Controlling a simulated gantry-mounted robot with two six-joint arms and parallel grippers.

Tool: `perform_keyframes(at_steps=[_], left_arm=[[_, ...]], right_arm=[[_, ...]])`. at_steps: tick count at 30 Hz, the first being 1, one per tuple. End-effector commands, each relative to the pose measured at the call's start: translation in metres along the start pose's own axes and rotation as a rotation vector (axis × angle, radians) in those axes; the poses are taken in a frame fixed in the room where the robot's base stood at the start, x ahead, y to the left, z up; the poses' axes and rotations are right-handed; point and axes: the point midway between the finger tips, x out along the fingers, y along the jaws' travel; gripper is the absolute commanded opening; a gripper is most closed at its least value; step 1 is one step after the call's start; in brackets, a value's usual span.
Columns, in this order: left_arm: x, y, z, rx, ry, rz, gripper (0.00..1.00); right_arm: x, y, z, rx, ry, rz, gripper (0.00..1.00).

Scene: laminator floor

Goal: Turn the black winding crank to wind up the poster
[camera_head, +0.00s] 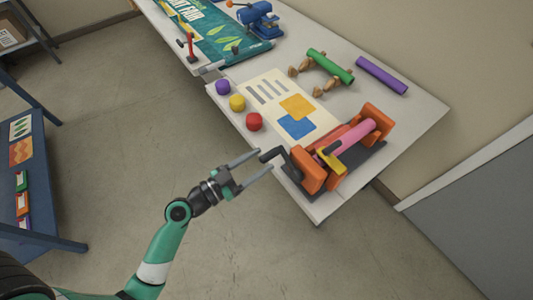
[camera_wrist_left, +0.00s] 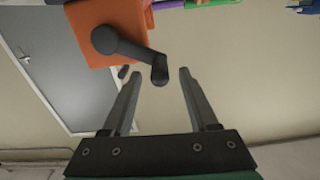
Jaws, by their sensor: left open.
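The black winding crank (camera_head: 277,157) sticks out from the near orange end block (camera_head: 306,171) of the winder, toward my left gripper. My left gripper (camera_head: 264,162) is open, with its two fingers reaching toward the crank's handle. In the left wrist view the crank (camera_wrist_left: 128,50) shows on an orange block (camera_wrist_left: 110,25), and its handle end lies just beyond and between the open fingertips (camera_wrist_left: 160,75). I cannot tell whether they touch. The poster (camera_head: 290,105), cream with grey bars and yellow and blue patches, lies flat on the table by the winder. A pink roll (camera_head: 350,138) spans the orange blocks.
Purple, yellow and red round pieces (camera_head: 238,103) line the table's near edge. A green roll (camera_head: 331,66) on wooden supports and a purple roll (camera_head: 381,75) lie behind. A blue shelf (camera_head: 35,190) stands at left; the floor between is clear.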

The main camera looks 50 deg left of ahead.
Motion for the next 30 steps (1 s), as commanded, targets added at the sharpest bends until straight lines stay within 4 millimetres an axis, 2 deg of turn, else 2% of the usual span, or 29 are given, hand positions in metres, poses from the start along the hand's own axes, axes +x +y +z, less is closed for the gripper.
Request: perform_keyframes(at_steps=[3, 6, 15, 24, 25, 30], left_arm=[[0.019, 0.0, -0.001, 0.001, 0.001, 0.002, 0.6], [0.027, 0.0, -0.001, -0.001, 0.001, 0.001, 0.6], [0.029, 0.0, 0.0, -0.001, 0.0, -0.001, 0.58], [0.029, 0.0, 0.0, -0.001, 0.0, -0.001, 0.04], [0.029, 0.0, 0.0, -0.001, 0.0, -0.001, 0.0], [0.029, 0.0, 0.0, -0.001, 0.0, -0.001, 0.0]], right_arm=[[0.003, 0.0, -0.003, 0.0, 0.0, 0.0, 0.5], [0.003, 0.0, -0.003, 0.0, 0.0, 0.0, 0.5], [0.003, 0.0, -0.003, 0.0, 0.0, 0.0, 0.5], [0.003, 0.0, -0.003, 0.0, 0.0, 0.0, 0.5], [0.003, 0.0, -0.003, 0.0, 0.0, 0.0, 0.5], [0.003, 0.0, -0.003, 0.0, 0.0, 0.0, 0.5]])
